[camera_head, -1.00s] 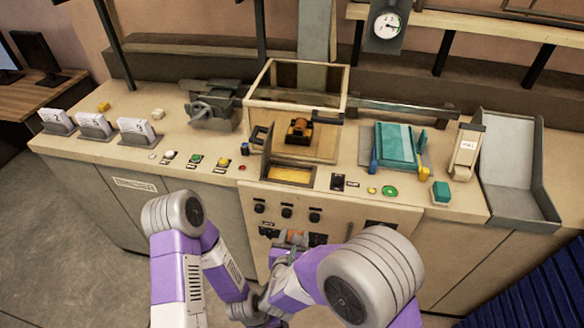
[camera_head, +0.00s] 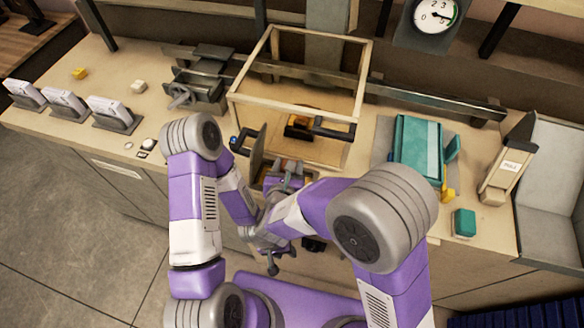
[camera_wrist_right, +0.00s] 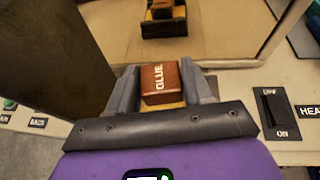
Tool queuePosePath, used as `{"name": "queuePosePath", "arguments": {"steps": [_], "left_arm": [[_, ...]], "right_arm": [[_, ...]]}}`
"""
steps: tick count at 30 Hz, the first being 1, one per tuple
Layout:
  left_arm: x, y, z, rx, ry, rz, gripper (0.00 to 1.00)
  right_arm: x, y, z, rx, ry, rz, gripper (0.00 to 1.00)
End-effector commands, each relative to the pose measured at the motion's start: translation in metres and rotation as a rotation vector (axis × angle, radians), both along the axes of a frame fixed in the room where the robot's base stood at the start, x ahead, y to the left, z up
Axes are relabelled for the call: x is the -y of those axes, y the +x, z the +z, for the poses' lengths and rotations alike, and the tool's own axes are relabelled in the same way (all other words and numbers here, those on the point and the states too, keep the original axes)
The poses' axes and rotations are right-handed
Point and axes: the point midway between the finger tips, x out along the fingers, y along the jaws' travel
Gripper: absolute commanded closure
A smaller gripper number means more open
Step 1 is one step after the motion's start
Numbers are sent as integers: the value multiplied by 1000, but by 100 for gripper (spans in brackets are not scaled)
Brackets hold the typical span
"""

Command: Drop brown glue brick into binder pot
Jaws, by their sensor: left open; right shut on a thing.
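The brown brick (camera_wrist_right: 160,82), lettered GLUE, sits between the two fingers of my right gripper (camera_wrist_right: 163,90) in the right wrist view. In the head view this gripper (camera_head: 287,176) is over the front of the console, by the raised dark flap (camera_head: 257,150). A yellow patch, apparently the binder pot's opening (camera_wrist_right: 172,104), shows just below the brick; the brick and fingers hide most of it. I cannot tell whether the brick touches it. My left gripper (camera_head: 280,262) is open and empty, low in front of the console, below the right one.
A wood-framed clear case (camera_head: 300,90) stands behind the flap, with a dark fixture (camera_head: 298,128) inside. A HEAT switch (camera_wrist_right: 275,112) is right of the brick. Card holders (camera_head: 112,114) stand at left; a teal pad (camera_head: 417,148) and a grey tray (camera_head: 562,175) are at right.

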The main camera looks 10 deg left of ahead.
Motion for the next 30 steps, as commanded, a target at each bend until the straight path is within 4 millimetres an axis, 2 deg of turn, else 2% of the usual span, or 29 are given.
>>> {"name": "queuePosePath", "arguments": {"steps": [5,16,27,28,30], "left_arm": [[0,0,-8,-1,0,0,57],[0,0,-37,0,0,0,57],[0,0,-39,0,0,0,57],[0,0,-39,0,0,0,57],[0,0,-39,0,0,0,57]], "right_arm": [[0,0,-12,0,-2,1,80],[0,0,-54,-1,-2,0,80],[0,0,-59,0,0,0,80],[0,0,-59,0,0,0,47],[0,0,-59,0,0,0,36]]}}
